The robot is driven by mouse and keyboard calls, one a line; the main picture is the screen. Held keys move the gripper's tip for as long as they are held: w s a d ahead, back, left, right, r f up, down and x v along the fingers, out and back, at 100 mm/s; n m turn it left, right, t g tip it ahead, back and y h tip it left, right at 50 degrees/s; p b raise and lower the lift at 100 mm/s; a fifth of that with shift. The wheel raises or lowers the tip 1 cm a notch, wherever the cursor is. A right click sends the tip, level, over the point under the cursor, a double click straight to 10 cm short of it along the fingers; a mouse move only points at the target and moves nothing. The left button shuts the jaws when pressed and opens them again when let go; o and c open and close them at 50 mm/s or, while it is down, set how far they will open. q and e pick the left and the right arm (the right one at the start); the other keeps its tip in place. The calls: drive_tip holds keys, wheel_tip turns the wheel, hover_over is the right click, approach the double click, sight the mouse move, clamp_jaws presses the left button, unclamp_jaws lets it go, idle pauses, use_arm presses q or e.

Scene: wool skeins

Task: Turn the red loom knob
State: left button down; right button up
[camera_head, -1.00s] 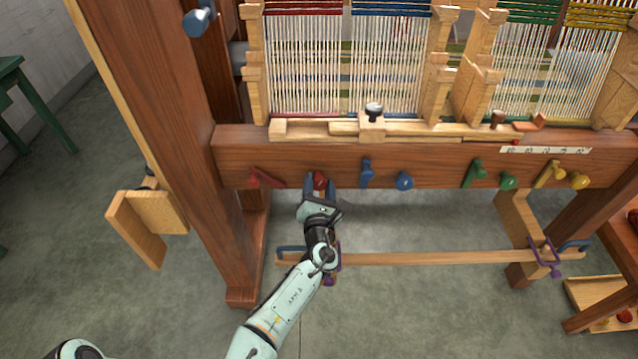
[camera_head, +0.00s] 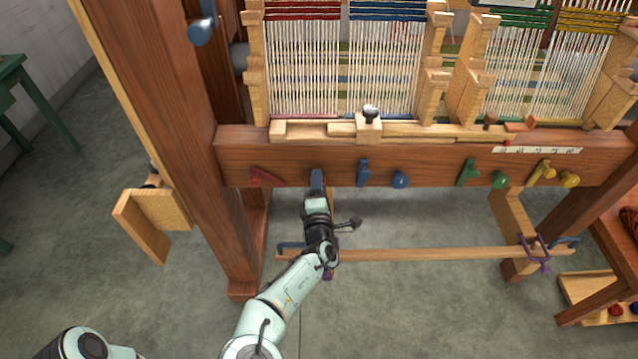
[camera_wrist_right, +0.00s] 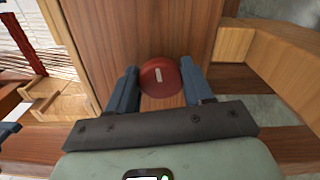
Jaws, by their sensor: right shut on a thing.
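The red loom knob (camera_wrist_right: 160,77) is round with a pale line mark on its face. In the right wrist view it sits between the two blue fingers of my right gripper, against the brown wooden beam (camera_wrist_right: 140,28). My right gripper (camera_head: 317,180) is shut on the knob. In the head view it is at the front of the loom's beam (camera_head: 330,148) and hides the knob. A red lever (camera_head: 266,178) is on the beam just left of my right gripper. My left gripper is out of view.
To the right on the beam are a blue lever (camera_head: 363,173), blue knob (camera_head: 401,179), green lever (camera_head: 468,173), green knob (camera_head: 500,180), yellow lever (camera_head: 544,170) and yellow knob (camera_head: 570,180). A wooden bar (camera_head: 430,254) runs low behind my right arm. A thick post (camera_head: 165,130) stands left.

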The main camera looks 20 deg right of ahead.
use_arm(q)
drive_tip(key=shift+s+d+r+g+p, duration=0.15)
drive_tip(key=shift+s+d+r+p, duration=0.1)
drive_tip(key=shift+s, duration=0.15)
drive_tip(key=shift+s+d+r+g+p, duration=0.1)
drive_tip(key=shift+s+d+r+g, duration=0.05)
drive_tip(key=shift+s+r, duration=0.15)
use_arm(e)
drive_tip(key=shift+m, duration=1.9)
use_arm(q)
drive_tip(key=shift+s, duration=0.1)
use_arm(e)
drive_tip(key=o, duration=1)
drive_tip(key=shift+w, duration=0.1)
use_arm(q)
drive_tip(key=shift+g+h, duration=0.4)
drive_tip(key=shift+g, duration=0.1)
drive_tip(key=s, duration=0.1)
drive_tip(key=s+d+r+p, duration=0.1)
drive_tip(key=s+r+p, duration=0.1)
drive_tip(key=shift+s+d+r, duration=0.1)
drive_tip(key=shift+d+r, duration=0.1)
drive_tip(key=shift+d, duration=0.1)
use_arm(e)
drive_tip(key=v, duration=1.3)
drive_tip(key=shift+s, duration=0.2)
